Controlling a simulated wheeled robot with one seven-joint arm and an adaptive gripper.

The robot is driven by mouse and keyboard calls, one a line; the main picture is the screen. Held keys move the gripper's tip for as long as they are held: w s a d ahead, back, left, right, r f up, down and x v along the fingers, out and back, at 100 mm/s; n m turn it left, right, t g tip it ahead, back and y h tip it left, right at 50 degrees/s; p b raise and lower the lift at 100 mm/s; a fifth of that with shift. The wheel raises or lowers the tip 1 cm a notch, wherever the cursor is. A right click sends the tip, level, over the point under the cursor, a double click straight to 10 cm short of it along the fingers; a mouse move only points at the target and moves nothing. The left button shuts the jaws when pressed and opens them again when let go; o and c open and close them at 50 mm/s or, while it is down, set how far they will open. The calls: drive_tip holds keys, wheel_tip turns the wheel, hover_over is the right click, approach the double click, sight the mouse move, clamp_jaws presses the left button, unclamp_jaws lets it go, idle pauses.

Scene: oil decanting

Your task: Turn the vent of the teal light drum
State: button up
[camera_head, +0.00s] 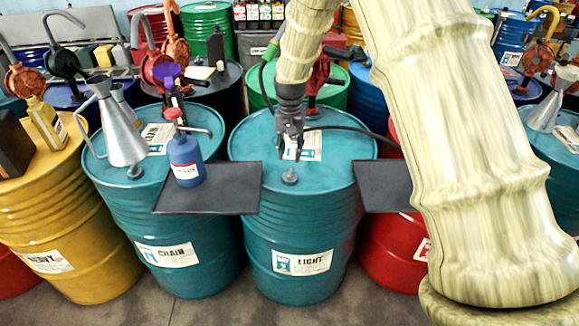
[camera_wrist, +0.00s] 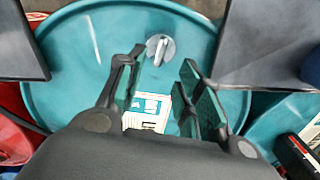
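The teal light drum (camera_head: 300,262) stands in the middle of the head view, with a LIGHT label on its side. Its vent (camera_head: 290,177) is a small grey knob on the near part of the lid. In the wrist view the vent (camera_wrist: 160,49) is a round grey disc with a raised bar, just beyond my fingertips. My gripper (camera_head: 291,156) is above the lid, pointing down, slightly behind the vent. In the wrist view my gripper (camera_wrist: 163,62) has its two fingers well apart with nothing between them but the lid and its label below.
Dark flat trays flank the drum, left (camera_head: 210,190) and right (camera_head: 385,186). A blue bottle (camera_head: 186,160) stands on the left tray. A teal CHAIN drum (camera_head: 165,235) with a metal funnel (camera_head: 120,130) stands left. A dark hose (camera_head: 345,128) passes behind my gripper.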

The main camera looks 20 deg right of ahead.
sight(290, 170)
drive_tip(key=shift+f+p, duration=1.05)
drive_tip(key=shift+f, duration=2.95)
clamp_jaws()
